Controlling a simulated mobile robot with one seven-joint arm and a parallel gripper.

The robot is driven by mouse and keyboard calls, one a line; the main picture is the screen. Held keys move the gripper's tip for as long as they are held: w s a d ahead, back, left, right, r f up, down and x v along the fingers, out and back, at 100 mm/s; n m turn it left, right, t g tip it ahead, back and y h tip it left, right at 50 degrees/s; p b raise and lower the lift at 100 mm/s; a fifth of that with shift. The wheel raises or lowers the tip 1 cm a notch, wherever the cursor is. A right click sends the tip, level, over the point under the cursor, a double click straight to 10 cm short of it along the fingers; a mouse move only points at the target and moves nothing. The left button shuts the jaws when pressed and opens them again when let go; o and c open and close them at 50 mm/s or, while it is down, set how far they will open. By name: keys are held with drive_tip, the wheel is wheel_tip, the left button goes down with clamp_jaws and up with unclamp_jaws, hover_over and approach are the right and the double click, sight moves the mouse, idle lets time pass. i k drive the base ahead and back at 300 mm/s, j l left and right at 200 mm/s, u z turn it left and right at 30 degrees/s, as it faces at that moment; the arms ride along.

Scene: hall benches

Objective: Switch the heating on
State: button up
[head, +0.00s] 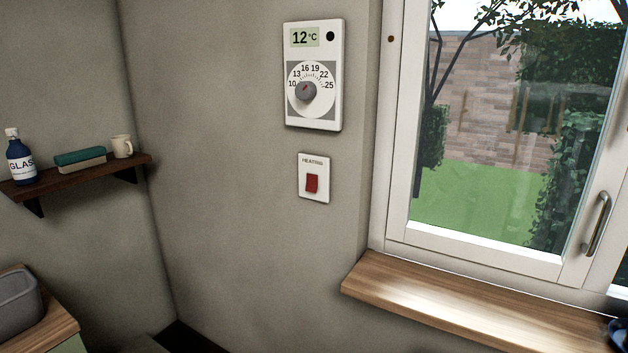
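A white switch plate (314,178) marked HEATING is on the wall left of the window. A red rocker switch (312,184) sits in its lower half; I cannot tell its position for certain. Above it is a white thermostat (336,112) with a display reading 12 °C. A dark round dot is at the thermostat's upper right. My gripper is not in view.
A closed window (500,150) with a wooden sill (450,300) is at the right. A brown wall shelf (75,183) at the left holds a bottle (18,160), a sponge-like block (80,160) and a mug (121,146). A grey basin (15,303) stands at lower left. The wall around the switch is clear.

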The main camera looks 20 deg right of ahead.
sight(311, 179)
drive_tip(key=i+j, duration=0.35)
drive_tip(key=i, duration=0.15)
drive_tip(key=i+j+z, duration=0.1)
drive_tip(key=i+j, duration=0.3)
drive_tip(key=i, duration=0.05)
